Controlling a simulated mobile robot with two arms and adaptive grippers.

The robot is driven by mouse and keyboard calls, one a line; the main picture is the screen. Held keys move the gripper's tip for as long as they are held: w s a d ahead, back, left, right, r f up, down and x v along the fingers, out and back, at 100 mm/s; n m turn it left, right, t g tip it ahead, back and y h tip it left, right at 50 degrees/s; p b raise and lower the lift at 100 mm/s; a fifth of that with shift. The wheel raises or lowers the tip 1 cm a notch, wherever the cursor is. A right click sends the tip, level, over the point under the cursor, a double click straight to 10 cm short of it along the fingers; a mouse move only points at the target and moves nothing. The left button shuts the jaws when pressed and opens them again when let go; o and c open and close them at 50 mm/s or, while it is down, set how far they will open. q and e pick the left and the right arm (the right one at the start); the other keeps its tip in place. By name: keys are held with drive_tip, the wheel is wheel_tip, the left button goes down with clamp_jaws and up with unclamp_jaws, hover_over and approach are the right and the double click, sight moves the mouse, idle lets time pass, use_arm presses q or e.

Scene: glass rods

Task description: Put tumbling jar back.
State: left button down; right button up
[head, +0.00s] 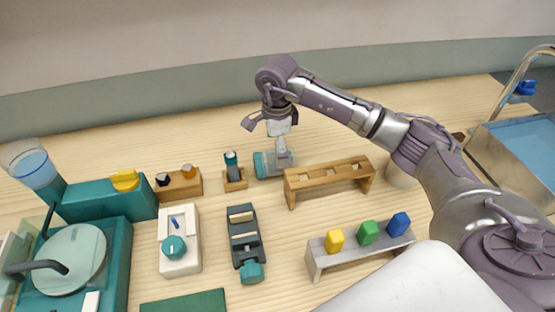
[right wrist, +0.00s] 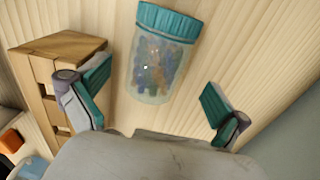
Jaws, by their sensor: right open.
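The tumbling jar (head: 262,166) lies on its side on the wooden table, left of the wooden rack, with its teal lid to the left. In the right wrist view the clear jar (right wrist: 158,62) shows its teal lid at the top and blue and brownish pieces inside. My right gripper (head: 282,152) is right over the jar. In the right wrist view the open gripper (right wrist: 155,96) has its teal pads apart, one on each side of the jar's base end, not touching it. My left gripper is not in view.
The wooden rack (head: 328,178) stands close to the right of the jar. A small wooden stand (head: 235,182) with a dark teal-topped tool is close on its left. A grey rack (head: 320,258) with coloured blocks stands in front. The table behind is clear.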

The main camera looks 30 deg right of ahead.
drive_tip(key=shift+f, duration=0.55)
drive_tip(key=f+p, duration=0.1)
drive_tip(key=f, duration=0.2)
drive_tip(key=shift+s+d+f+p, duration=0.15)
drive_tip(key=shift+s+f+p, duration=0.05)
drive_tip(key=shift+f+p, duration=0.15)
drive_tip(key=shift+w+f, duration=0.1)
drive_tip(key=shift+f, duration=0.35)
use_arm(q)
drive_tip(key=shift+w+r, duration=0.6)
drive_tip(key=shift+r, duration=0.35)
use_arm(e)
drive_tip(key=shift+r, duration=0.1)
drive_tip(key=c, duration=1.7)
